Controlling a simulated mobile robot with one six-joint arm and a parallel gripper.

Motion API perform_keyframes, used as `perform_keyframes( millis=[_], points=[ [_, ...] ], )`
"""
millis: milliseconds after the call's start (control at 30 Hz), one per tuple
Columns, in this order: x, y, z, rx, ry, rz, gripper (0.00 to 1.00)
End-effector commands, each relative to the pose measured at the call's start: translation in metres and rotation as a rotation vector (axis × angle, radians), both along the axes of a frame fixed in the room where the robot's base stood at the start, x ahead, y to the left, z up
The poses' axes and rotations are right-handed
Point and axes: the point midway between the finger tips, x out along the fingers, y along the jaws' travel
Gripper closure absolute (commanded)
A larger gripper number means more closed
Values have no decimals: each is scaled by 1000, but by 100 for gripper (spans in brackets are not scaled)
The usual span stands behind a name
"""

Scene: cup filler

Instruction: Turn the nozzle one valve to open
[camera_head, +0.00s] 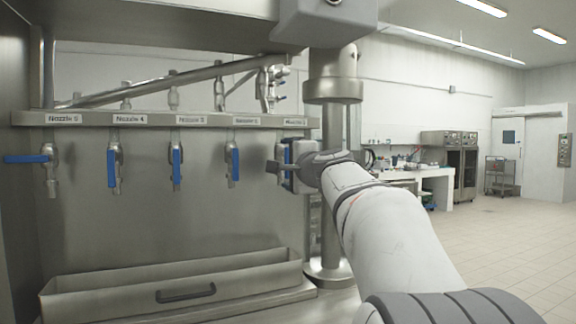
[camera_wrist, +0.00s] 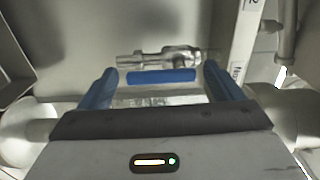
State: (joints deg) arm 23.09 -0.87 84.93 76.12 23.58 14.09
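The nozzle one valve shows in the wrist view as a metal valve body (camera_wrist: 170,57) with a blue handle (camera_wrist: 162,76) lying parallel to it. My gripper (camera_wrist: 160,72) is open, with one blue finger toward each end of the handle. The handle lies between the fingertips, with gaps visible on both sides. In the head view my gripper (camera_head: 281,168) is at the right end of the nozzle row, below the last label (camera_head: 294,121). There it largely hides the nozzle one valve.
Nozzle 2 (camera_head: 234,163), Nozzle 3 (camera_head: 177,167) and Nozzle 4 (camera_head: 113,167) have blue handles hanging down. The Nozzle 5 handle (camera_head: 26,159) points sideways left. A metal trough (camera_head: 180,283) is below. A steel column (camera_head: 330,220) stands close beside my arm. Open floor is at right.

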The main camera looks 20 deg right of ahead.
Motion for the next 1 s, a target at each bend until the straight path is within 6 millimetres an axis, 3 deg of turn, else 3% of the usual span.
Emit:
perform_keyframes(
  millis=[367,800,1000],
  points=[
    [-4,0,0,2,-1,0,7],
    [-69,0,0,1,-1,-2,7],
    [-78,1,-1,2,1,1,7]
  ],
)
